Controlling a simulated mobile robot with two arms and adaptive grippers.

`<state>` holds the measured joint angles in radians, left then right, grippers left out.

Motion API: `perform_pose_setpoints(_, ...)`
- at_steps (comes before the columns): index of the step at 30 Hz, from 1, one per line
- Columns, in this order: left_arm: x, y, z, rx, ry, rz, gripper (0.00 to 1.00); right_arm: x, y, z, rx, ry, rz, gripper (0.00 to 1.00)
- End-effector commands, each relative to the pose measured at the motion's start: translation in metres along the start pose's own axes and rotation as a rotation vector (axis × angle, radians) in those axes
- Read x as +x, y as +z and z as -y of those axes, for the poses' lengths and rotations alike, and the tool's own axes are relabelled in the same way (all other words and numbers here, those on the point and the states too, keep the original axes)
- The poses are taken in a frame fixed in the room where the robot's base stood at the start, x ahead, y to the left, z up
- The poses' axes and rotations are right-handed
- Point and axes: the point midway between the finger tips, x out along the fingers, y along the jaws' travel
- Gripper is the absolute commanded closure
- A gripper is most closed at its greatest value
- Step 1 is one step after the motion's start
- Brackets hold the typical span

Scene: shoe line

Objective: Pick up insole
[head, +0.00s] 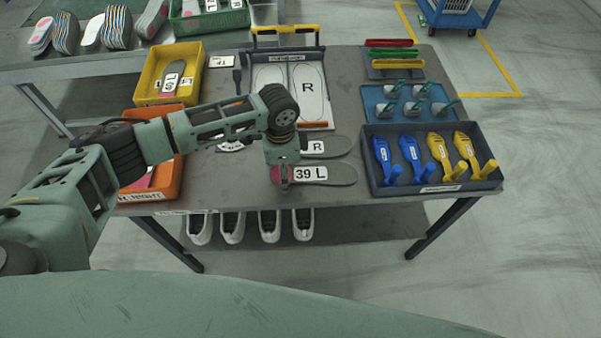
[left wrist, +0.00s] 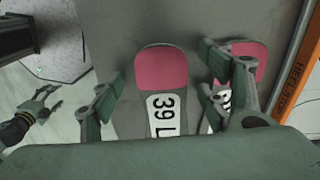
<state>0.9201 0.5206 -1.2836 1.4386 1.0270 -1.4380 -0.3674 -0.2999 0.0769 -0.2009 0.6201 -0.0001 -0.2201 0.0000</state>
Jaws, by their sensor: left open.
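The grey insole labelled 39 L (head: 343,175) lies flat near the table's front edge, its pink heel to the left. In the left wrist view the insole (left wrist: 162,75) lies between the spread fingers. My left gripper (head: 284,185) is open and empty, above the heel half of the insole. The fingers also show in the left wrist view (left wrist: 158,90). A second grey insole (head: 340,146), with an R on its label, lies just behind; its pink heel (left wrist: 253,55) is partly hidden by a finger. My right gripper (left wrist: 45,105) shows at the left wrist view's left edge, fingers apart.
A dark tray (head: 376,187) with blue and yellow tools stands to the right. An orange bin (head: 166,183) and a yellow bin (head: 196,64) stand left. A dark fixture (head: 318,53) with pale R-marked plates is behind the insoles. White shoes (head: 233,228) sit on the lower shelf.

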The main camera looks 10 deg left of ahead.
Motion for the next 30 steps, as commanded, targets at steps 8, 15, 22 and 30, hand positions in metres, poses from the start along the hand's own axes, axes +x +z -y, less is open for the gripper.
perform_pose_setpoints(8, -0.0001, 0.0002, -0.0001, 0.0, 0.0, 0.0, 0.45, 0.0001, 0.0005, -0.0038, 0.0, 0.004, 0.001, 0.35)
perform_pose_setpoints(15, -0.0002, 0.0003, -0.0001, 0.0, 0.0, 0.001, 0.66, 0.0001, 0.0007, -0.0047, 0.0, 0.005, 0.001, 0.35)
perform_pose_setpoints(22, -0.0003, 0.0003, 0.0, 0.0, 0.0, 0.001, 0.76, 0.0001, 0.0007, -0.0047, 0.0, 0.005, 0.001, 0.35)
perform_pose_setpoints(30, -0.0065, 0.0001, 0.0005, 0.0, -0.001, 0.0, 0.76, 0.0013, 0.0008, -0.0044, 0.0, 0.005, 0.001, 0.35)
